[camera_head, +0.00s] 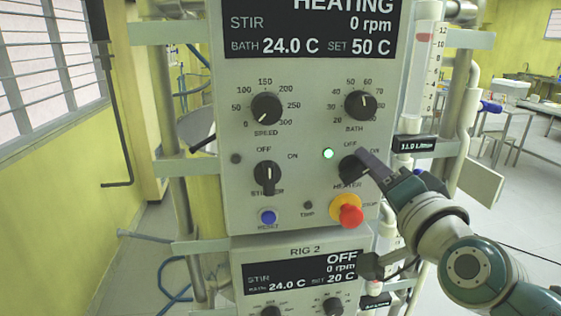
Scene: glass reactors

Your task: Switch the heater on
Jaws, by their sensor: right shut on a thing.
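The heater knob (349,169) is black and sits at the lower right of the upper control panel (300,215), between OFF and ON labels. My right gripper (362,163) comes in from the right and is shut on this knob. Its fingers cover part of the knob and of the ON label, so the pointer's direction is hard to read. The green lamp (328,154) beside the knob is lit. The upper display (310,30) reads HEATING, 0 rpm, bath 24.0 C, set 50 C. My left gripper is not in view.
A red stop button (350,212) with a yellow collar is just below the heater knob. The stirrer knob (267,177), speed knob (266,108) and bath knob (360,105) share the panel. The Rig 2 display (304,272) below reads OFF. A glass tube (424,70) stands at right.

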